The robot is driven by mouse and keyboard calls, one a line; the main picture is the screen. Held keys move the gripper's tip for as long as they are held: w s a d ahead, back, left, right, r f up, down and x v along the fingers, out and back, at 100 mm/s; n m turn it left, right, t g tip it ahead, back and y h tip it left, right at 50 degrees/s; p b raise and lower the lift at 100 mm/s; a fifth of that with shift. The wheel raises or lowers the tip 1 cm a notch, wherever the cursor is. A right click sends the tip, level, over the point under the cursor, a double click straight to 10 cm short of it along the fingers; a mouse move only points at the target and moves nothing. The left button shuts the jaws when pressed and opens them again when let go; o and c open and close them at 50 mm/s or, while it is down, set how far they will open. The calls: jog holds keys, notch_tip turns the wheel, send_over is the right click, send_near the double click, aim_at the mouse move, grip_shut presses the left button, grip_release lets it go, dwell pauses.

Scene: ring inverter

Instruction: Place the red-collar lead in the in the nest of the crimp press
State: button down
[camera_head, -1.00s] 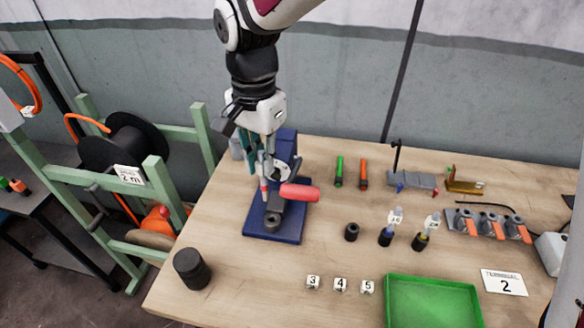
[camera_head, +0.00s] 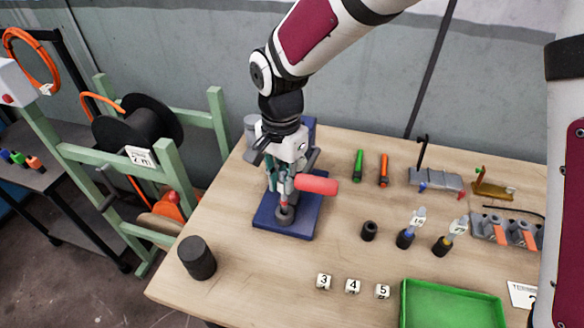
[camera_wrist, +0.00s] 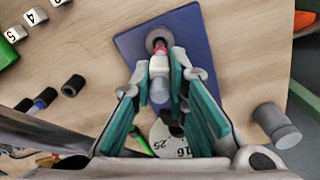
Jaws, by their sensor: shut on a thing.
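The crimp press has a blue base (camera_head: 305,215) and a red handle (camera_head: 318,185), and stands at the left of the table. Its round grey nest (camera_head: 284,217) is at the front of the base; it also shows in the wrist view (camera_wrist: 151,36). My gripper (camera_head: 283,188) is over the press, its teal fingers shut on the red-collar lead (camera_wrist: 159,65). The lead points down, and its red end (camera_head: 284,204) is at the nest's opening. I cannot tell how deep the tip sits. The fingers and handle partly hide the press.
A dark cylinder (camera_head: 197,258) stands near the front left edge. A small black bushing (camera_head: 369,231) and two tagged leads in holders (camera_head: 405,239) stand to the right. Numbered cubes (camera_head: 353,286) and a green tray (camera_head: 455,309) are in front. Green and orange pens (camera_head: 358,166) lie behind.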

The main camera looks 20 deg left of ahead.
jog(key=shift+f, duration=1.2)
jog(key=shift+f, duration=0.1)
jog(key=c, duration=1.8)
grip_release()
jog(key=shift+c, duration=0.2)
notch_tip(320, 180, up, 12)
jog(key=shift+r+b, duration=0.1)
jog(key=shift+b, duration=0.2)
